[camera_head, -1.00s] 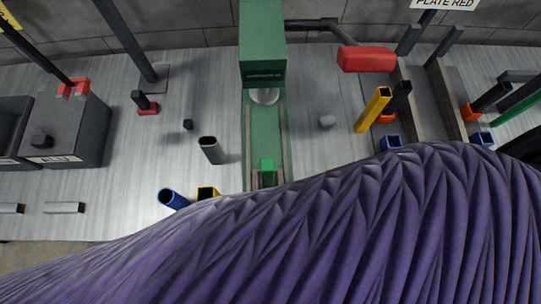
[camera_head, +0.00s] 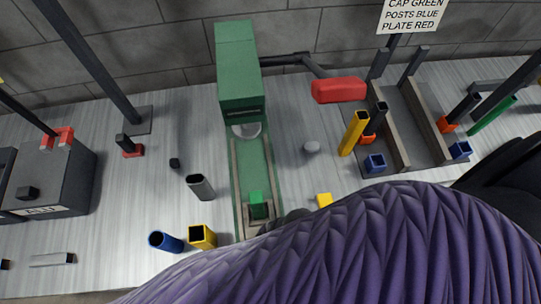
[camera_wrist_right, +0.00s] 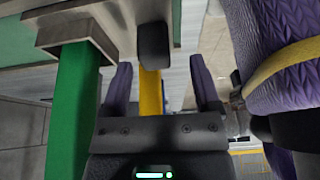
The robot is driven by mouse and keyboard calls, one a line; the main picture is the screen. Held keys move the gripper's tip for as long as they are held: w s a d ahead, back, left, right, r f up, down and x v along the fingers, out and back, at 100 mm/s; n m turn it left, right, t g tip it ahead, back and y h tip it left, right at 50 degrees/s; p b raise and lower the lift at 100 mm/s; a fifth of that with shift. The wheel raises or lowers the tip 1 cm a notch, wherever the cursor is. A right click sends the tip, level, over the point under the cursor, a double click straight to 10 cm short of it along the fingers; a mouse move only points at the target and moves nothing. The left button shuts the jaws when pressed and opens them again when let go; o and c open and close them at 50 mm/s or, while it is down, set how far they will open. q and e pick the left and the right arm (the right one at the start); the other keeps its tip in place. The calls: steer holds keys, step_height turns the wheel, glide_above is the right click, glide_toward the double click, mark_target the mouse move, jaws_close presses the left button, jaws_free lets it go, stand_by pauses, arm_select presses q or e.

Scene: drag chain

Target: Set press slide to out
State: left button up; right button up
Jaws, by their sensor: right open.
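The green press (camera_head: 238,75) stands at the back, with its round grey ram (camera_head: 247,130) over a green bed (camera_head: 252,160). The press slide's grey nest (camera_head: 258,212) sits toward the front of the bed, clear of the ram, and holds a green block (camera_head: 256,197). In the right wrist view, my right gripper (camera_wrist_right: 162,75) is open. A dark rounded knob (camera_wrist_right: 154,45) shows between and beyond its fingertips; contact cannot be told. The green block in its grey holder seems to show at left there (camera_wrist_right: 75,110). In the head view my purple arm hides this gripper. My left gripper is not seen.
A red-handled lever (camera_head: 339,89) reaches right from the press.

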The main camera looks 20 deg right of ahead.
steer(key=w+p+v, duration=0.1)
steer(key=p+v, duration=0.2)
steer(key=v, duration=0.5)
steer(key=shift+s+d+r, duration=0.15)
steer(key=shift+s+r, duration=0.1)
steer(key=shift+s, duration=0.3)
